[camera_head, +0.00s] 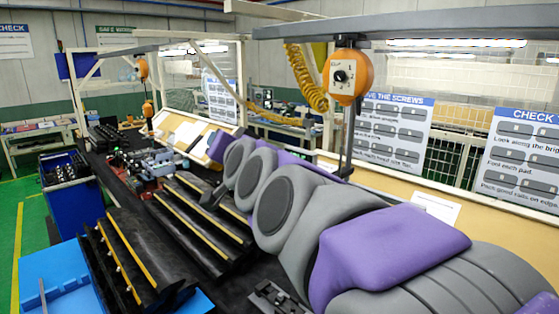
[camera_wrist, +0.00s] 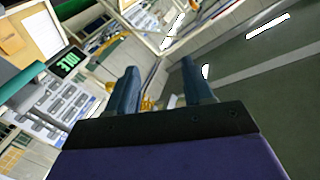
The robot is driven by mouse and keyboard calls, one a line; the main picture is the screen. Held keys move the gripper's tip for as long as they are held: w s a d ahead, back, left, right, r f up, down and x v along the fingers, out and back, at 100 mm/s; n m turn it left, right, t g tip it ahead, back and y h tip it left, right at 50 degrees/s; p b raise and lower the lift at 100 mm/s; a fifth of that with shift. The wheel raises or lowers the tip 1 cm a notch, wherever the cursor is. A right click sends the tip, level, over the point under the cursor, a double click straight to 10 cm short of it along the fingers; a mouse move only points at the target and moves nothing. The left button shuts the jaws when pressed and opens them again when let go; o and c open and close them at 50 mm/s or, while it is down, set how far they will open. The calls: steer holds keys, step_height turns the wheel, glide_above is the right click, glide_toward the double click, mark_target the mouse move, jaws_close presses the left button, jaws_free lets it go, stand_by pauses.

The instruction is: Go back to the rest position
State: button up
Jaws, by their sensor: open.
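My gripper (camera_wrist: 160,85) is open in the wrist view. Its two dark fingers stand apart with nothing between them. The wrist view is steeply tilted and shows boards, frames and ceiling beyond the fingers. In the head view my grey and purple arm stretches from the lower right towards the middle, above the dark bench; the fingers are not clear there. A black trim panel (camera_head: 128,262) with a yellow strip and several small clips lies at the front left. Another black trim piece (camera_head: 200,225) with yellow strips lies behind it, partly hidden by my arm.
A blue tray (camera_head: 50,275) is at the lower left and a blue bin (camera_head: 72,200) stands left of the bench. An orange tool balancer (camera_head: 347,75) hangs over the bench with a yellow coiled hose (camera_head: 303,75). Green floor at the far left is clear.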

steer(key=s+d+f+n+g+h+b, duration=0.1)
steer(key=s+d+f+g, duration=0.3)
steer(key=f, duration=0.6)
steer(key=s+d+f+g+h+b, duration=0.2)
steer(key=s+d+f, duration=0.45)
steer(key=f, duration=0.25)
steer(key=s+d+f+n+g+h+b, duration=0.1)
steer(key=s+d+f+g, duration=0.2)
steer(key=s+d+f, duration=0.5)
steer(key=s+d+f+g+h+b, duration=0.1)
steer(key=s+d+f+g, duration=0.2)
steer(key=s+f, duration=0.5)
steer(key=s+d+f+g+h+b, duration=0.1)
steer(key=s+d+f+g, duration=0.3)
steer(key=s+f, duration=0.4)
steer(key=s+g, duration=0.1)
steer(key=s, duration=0.4)
steer(key=shift+s+d+f+h+b, duration=0.15)
steer(key=shift+d+f+h+b, duration=0.1)
steer(key=shift+h+b, duration=0.15)
steer(key=shift+a, duration=0.8)
steer(key=shift+d, duration=0.55)
